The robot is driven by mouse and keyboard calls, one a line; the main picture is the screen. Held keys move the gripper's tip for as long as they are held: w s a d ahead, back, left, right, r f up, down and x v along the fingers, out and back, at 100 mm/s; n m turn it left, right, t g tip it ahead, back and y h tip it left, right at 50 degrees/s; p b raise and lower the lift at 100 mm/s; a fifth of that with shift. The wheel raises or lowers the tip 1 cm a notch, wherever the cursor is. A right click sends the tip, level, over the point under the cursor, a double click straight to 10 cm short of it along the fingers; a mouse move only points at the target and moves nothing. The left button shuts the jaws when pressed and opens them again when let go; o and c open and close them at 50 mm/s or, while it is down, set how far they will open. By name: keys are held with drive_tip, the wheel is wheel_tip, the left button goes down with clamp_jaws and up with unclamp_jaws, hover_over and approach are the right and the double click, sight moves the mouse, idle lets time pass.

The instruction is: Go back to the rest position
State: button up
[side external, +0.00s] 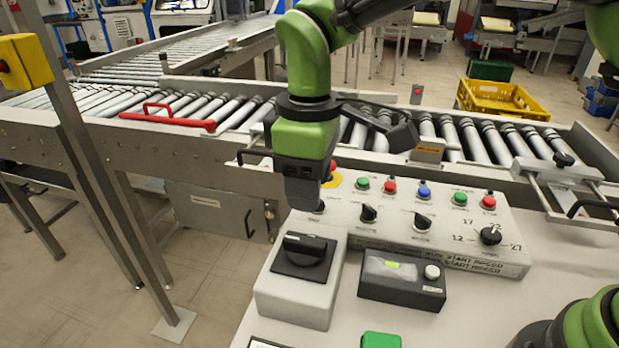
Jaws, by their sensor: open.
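My gripper (304,196) hangs from my green arm, pointing down, over the left end of the grey control panel (420,242). It is open, and no held object shows. The panel carries a row of green, red and blue buttons and several black knobs. My gripper and wrist partly cover a red button with a yellow surround (333,177) at the panel's left end. Whether my fingertips touch the panel or a knob just below them, I cannot tell.
A grey box with a black rotary switch (303,255) and a black box (402,281) stand in front of the panel. Behind it runs a roller conveyor (480,142) with a red handle (168,119). A yellow crate (500,101) stands beyond. A post (85,150) rises at left.

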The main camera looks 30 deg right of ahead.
drive_tip(key=s+d+r+m+t+y, duration=0.25)
drive_tip(key=s+d+r+m, duration=0.25)
drive_tip(key=d+r, duration=0.5)
drive_tip(key=s+d+r+m+t, duration=0.1)
drive_tip(key=s+d+m+t, duration=0.1)
drive_tip(key=s, duration=0.4)
drive_tip(key=s+d+r+m+t, duration=0.1)
drive_tip(key=s+d+m+t, duration=0.1)
drive_tip(key=s+d+m, duration=0.2)
drive_tip(key=s+m, duration=0.2)
drive_tip(key=s, duration=0.1)
drive_tip(key=shift+s+d+r+t, duration=0.2)
drive_tip(key=shift+s+d+t, duration=0.05)
drive_tip(key=shift+d+t, duration=0.1)
drive_tip(key=shift+h, duration=0.25)
